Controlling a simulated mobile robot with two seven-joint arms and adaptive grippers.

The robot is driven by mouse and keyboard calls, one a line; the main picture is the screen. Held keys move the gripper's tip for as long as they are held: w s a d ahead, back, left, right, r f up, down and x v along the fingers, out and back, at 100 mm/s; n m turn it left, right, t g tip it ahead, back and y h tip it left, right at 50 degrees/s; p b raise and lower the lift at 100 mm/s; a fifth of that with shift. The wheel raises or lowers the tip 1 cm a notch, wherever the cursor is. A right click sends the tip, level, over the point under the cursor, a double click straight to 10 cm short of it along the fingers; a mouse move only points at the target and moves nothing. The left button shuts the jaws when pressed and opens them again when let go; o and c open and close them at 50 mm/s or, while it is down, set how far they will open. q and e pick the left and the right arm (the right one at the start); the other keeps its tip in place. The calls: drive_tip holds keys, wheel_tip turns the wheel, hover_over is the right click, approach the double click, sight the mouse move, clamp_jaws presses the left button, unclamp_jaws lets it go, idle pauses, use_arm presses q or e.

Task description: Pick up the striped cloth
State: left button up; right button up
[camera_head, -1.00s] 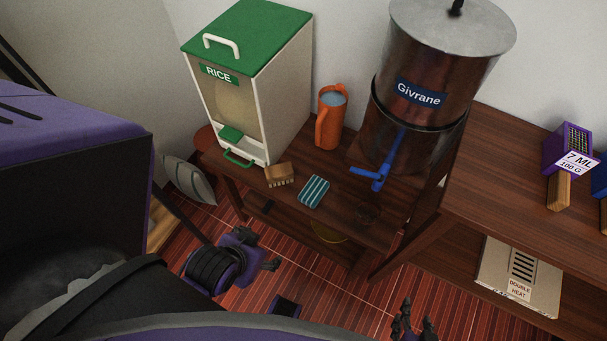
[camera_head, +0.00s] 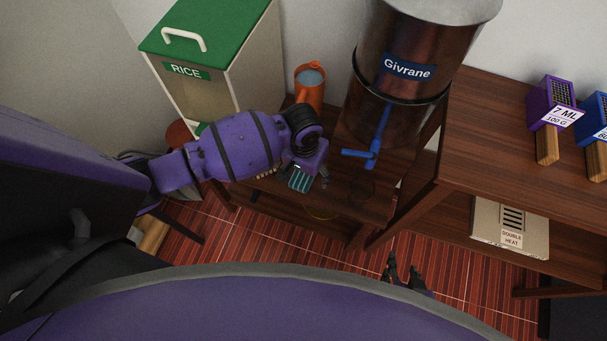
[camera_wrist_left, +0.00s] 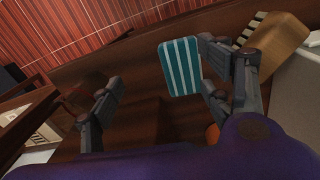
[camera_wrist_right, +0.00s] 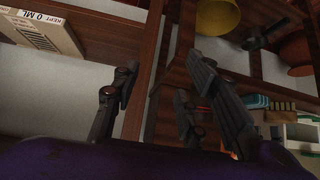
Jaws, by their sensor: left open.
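The striped cloth (camera_head: 299,181) is teal with white stripes and lies on the small wooden stand, partly covered by my left gripper in the head view. My left gripper (camera_head: 308,180) is open above it, its fingers on either side. In the left wrist view the cloth (camera_wrist_left: 180,67) lies close to the right-hand fingers of my left gripper (camera_wrist_left: 160,80), and the left-hand finger is well apart from it. My right gripper (camera_head: 405,272) is open and empty, low in front of the stand; its spread fingers (camera_wrist_right: 165,75) fill the right wrist view.
A wooden brush (camera_wrist_left: 275,42) lies right beside the cloth. The rice dispenser (camera_head: 205,100), orange jug (camera_head: 309,92) and Givrane drink urn (camera_head: 400,100) with its blue tap (camera_head: 372,150) stand around it. A higher wooden table (camera_head: 485,125) stands right.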

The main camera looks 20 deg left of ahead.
sight(304, 176)
use_arm(q)
drive_tip(key=w+a, duration=0.2)
drive_tip(key=shift+w+r+n+y, duration=0.1)
drive_tip(key=shift+w+n+y, duration=0.2)
drive_tip(key=shift+w, duration=0.1)
drive_tip(key=shift+w+f, duration=0.15)
drive_tip(key=shift+f, duration=0.15)
drive_tip(key=f, duration=0.4)
drive_tip(key=f+b, duration=0.1)
drive_tip(key=f, duration=0.2)
drive_tip(key=shift+w+a, duration=0.1)
drive_tip(key=shift+w, duration=0.15)
drive_tip(key=c, duration=1.1)
